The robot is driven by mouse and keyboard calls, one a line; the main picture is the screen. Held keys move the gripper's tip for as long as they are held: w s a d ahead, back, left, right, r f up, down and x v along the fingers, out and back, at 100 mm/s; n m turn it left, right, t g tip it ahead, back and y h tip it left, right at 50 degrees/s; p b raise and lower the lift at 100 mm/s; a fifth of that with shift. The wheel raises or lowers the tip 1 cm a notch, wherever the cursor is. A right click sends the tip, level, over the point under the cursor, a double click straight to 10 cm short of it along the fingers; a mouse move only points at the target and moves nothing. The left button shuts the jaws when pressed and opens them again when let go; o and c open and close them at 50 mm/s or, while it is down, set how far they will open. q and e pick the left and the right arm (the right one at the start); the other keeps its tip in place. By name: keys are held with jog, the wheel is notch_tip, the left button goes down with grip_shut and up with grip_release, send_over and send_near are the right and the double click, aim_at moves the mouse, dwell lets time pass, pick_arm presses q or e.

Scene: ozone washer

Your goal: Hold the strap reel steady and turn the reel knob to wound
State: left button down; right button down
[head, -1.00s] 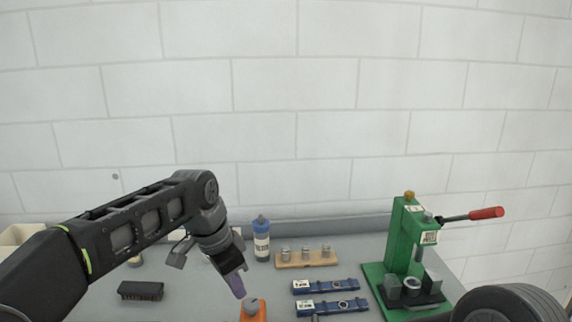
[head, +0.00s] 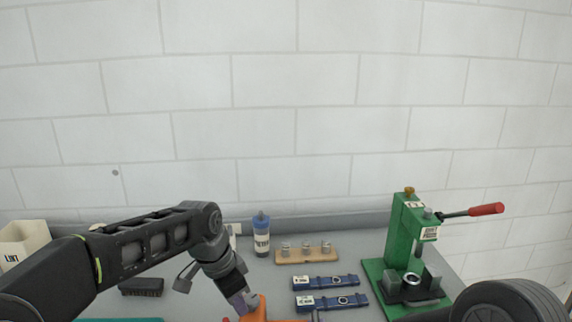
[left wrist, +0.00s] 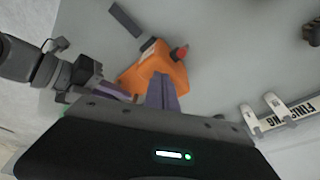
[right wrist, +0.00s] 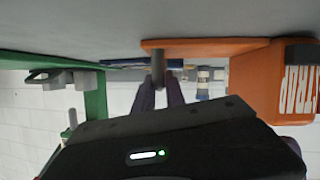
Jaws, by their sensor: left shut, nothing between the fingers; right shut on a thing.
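The orange strap reel (head: 256,314) is at the bottom edge of the head view, partly cut off. In the left wrist view its orange body (left wrist: 155,72) carries a red knob (left wrist: 181,53). My left gripper (head: 246,304) is shut and empty, its fingertips at the reel; I cannot tell whether they touch it. Its purple fingers (left wrist: 161,90) overlap the body in the left wrist view. My right gripper (right wrist: 165,88) is shut on a grey peg (right wrist: 158,66) below an orange bar (right wrist: 200,46) that meets the reel body (right wrist: 262,85).
A wooden block with metal pegs (head: 306,257) and a blue-capped bottle (head: 261,235) stand behind. A green press (head: 397,238) with a red handle stands at right. A dark brush (head: 142,287) lies left. Bare grey table separates them.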

pick_arm(q)
jog(key=shift+w, duration=0.15)
dwell(0.4)
jog(key=shift+w+a, duration=0.65)
jog(key=shift+w, duration=0.25)
jog(key=shift+w, duration=0.25)
dwell(0.5)
jog(key=shift+a, duration=0.2)
pick_arm(e)
jog(key=shift+f, duration=0.1)
pick_arm(q)
jog(key=shift+s+a, duration=0.15)
jog(key=shift+a, duration=0.1)
